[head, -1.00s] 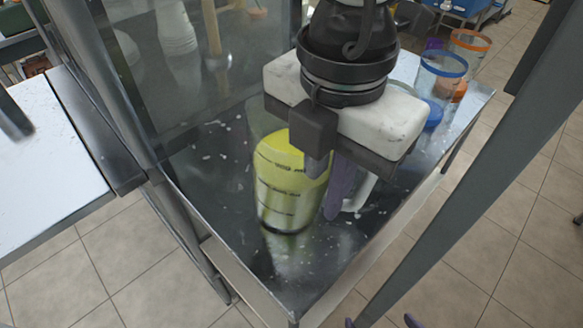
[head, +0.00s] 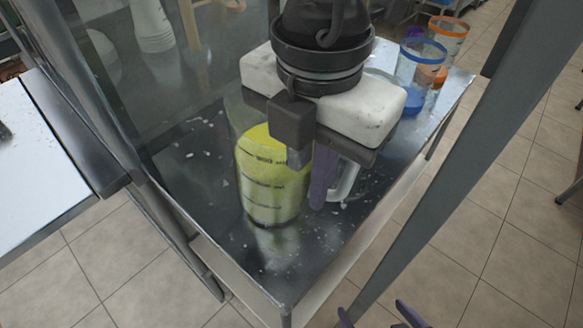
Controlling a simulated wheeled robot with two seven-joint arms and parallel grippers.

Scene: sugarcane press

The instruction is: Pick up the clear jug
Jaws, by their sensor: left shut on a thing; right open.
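The clear jug (head: 270,190) holds yellow-green juice and stands upright on the metal tabletop (head: 255,258), with dark measuring marks on its side. Its clear handle (head: 347,180) is on the right, partly hidden by my gripper. My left gripper (head: 310,172), with a white body and purple finger pads, comes down from above and is shut at the jug's handle side. Its body hides the jug's upper right part. My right gripper (head: 377,314) shows only its purple fingertips at the bottom edge. They are apart, with nothing seen between them, well away from the jug.
A blue-rimmed cup (head: 418,65) and an orange-rimmed cup (head: 447,40) stand at the table's back right. A clear panel with a metal post (head: 100,120) borders the left side. A grey slanted post (head: 450,150) crosses the right. White bits lie on the tabletop.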

